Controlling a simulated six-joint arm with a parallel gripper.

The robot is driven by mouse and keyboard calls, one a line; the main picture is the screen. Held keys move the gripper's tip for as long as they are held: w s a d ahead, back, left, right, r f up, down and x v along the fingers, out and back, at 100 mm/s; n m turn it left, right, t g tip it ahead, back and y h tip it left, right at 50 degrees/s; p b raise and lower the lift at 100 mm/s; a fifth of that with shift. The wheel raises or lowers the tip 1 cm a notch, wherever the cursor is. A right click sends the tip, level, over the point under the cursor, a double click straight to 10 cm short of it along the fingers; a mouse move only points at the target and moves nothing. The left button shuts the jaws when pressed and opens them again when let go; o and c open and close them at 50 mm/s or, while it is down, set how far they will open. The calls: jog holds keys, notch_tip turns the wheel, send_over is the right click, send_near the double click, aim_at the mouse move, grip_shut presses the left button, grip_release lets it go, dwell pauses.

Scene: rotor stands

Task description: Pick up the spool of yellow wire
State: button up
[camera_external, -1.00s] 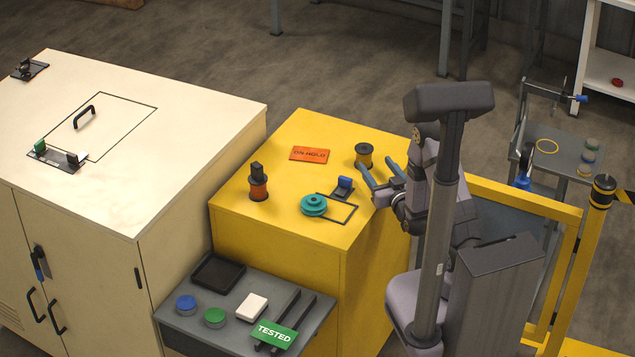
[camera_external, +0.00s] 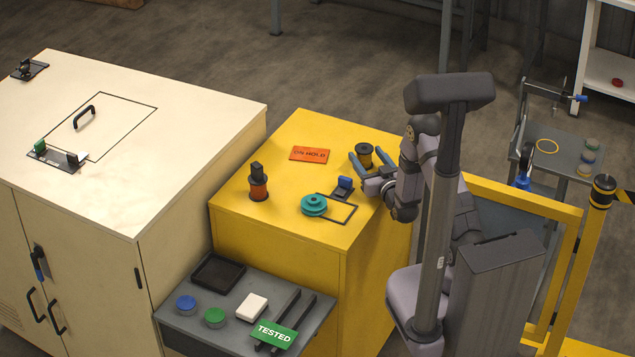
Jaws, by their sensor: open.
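The spool of yellow wire (camera_external: 364,154) has black flanges and stands upright near the back right of the yellow cabinet top (camera_external: 275,150). My gripper (camera_external: 368,157) is open, with its blue fingers spread on the left and right of the spool. Whether the fingers touch the spool cannot be told. The lower part of the spool is partly hidden by the gripper.
An orange sign (camera_external: 310,155) lies left of the spool. A teal pulley (camera_external: 313,205), a small black and blue fixture (camera_external: 343,188) and a black and orange spool (camera_external: 258,184) stand nearer the front. A grey side table (camera_external: 325,310) stands in front.

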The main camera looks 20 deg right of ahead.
jog(key=c, duration=1.1)
jog(key=shift+r, duration=0.15)
jog(key=shift+r, duration=4.9)
